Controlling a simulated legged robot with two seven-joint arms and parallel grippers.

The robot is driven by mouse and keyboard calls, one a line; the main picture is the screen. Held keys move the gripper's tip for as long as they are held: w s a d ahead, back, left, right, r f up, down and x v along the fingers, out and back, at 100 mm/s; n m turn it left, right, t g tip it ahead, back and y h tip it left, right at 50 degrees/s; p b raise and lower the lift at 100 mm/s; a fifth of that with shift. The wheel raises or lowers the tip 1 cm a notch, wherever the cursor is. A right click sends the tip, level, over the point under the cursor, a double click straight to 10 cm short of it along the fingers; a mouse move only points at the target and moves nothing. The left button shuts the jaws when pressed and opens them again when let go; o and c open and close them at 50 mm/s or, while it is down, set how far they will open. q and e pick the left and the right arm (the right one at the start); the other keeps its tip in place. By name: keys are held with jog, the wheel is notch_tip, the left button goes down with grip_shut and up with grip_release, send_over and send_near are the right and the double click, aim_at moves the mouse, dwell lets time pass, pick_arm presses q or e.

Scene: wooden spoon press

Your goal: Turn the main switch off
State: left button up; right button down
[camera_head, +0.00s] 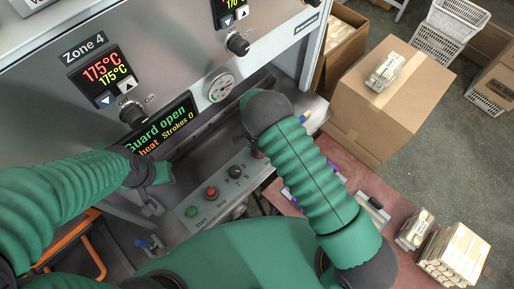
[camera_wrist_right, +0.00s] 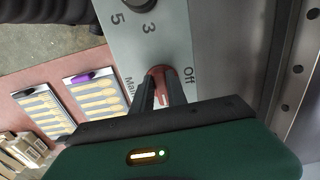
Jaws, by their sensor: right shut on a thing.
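The main switch (camera_wrist_right: 159,71) is a reddish knob on the grey control panel, with "Off" and "Main" printed beside it. My right gripper (camera_wrist_right: 162,82) has its two dark fingers on either side of the knob and is shut on it. In the head view my right arm covers most of that gripper, and only a small reddish part of the switch (camera_head: 257,153) shows at the panel's far end. My left gripper (camera_head: 155,172) is by the press below the display; its fingers are not clear.
The control panel (camera_head: 222,186) also carries a green start button (camera_head: 190,211), a red stop button (camera_head: 211,192) and a selector knob (camera_head: 235,171). A display (camera_head: 160,130) reads "Guard open". Cardboard boxes (camera_head: 375,95) and bundled wooden pieces (camera_head: 455,252) stand to the right.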

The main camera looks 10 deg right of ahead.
jog(key=shift+w+d+r, duration=0.1)
jog(key=shift+w+d, duration=0.2)
jog(key=shift+d, duration=0.15)
jog(key=shift+a, duration=0.35)
jog(key=shift+d, duration=0.15)
jog(key=shift+d+n+b, duration=0.1)
jog(key=shift+n+b, duration=0.35)
jog(key=shift+n, duration=0.05)
jog(key=shift+n+b, duration=0.8)
jog(key=shift+n, duration=0.2)
jog(key=n+b, duration=0.3)
jog(key=n, duration=0.2)
jog(key=shift+d, duration=0.2)
jog(key=n+b, duration=0.2)
jog(key=n, duration=0.3)
jog(key=shift+d, duration=0.15)
jog(key=n+b, duration=0.1)
jog(key=n, duration=0.3)
jog(key=shift+d+r+n, duration=0.1)
jog(key=shift+d+n, duration=0.05)
jog(key=shift+n, duration=0.25)
